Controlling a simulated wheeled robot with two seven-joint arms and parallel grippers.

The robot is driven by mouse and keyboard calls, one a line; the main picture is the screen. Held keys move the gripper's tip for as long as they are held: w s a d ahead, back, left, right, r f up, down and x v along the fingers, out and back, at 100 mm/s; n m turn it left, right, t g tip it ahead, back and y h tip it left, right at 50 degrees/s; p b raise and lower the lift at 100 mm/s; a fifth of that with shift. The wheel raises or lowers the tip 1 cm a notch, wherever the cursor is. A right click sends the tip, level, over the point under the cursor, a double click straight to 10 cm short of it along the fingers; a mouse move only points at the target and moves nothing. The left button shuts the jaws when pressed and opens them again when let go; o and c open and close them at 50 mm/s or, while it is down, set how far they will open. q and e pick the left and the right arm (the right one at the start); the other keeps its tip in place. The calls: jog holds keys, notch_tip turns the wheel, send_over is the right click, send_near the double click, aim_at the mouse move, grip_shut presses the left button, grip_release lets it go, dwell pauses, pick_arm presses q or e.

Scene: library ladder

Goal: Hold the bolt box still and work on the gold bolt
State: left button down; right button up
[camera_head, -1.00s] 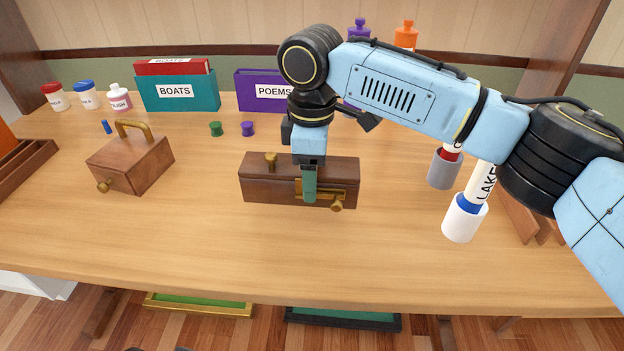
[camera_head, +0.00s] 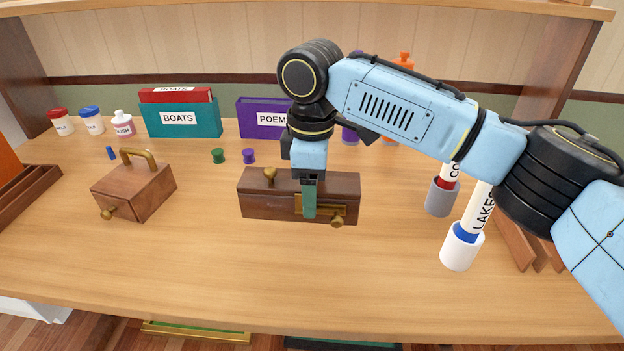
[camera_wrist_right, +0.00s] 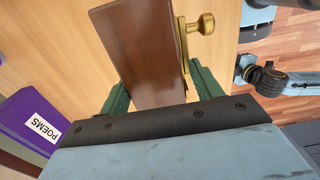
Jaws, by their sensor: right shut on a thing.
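The bolt box is a dark brown wooden box (camera_head: 265,208) in the middle of the table. The gold bolt (camera_head: 337,222) is on its front face, its knob near the right end; it also shows in the wrist view (camera_wrist_right: 203,25). My right gripper (camera_head: 310,210) is shut on the box from above, one green finger in front, partly covering the bolt's plate. In the wrist view the box (camera_wrist_right: 140,55) stands between the green fingers. My left gripper is not in view.
A second wooden box (camera_head: 135,188) with a gold handle stands at left. Grey (camera_head: 441,198) and white (camera_head: 462,247) holders with rolls stand at right. The table front is clear.

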jog(key=shift+f+p, duration=0.35)
jog(key=shift+f, duration=3.9)
jog(key=shift+f+p, duration=0.2)
jog(key=shift+p, duration=0.2)
jog(key=o, duration=1.2)
jog(key=shift+o, duration=0.2)
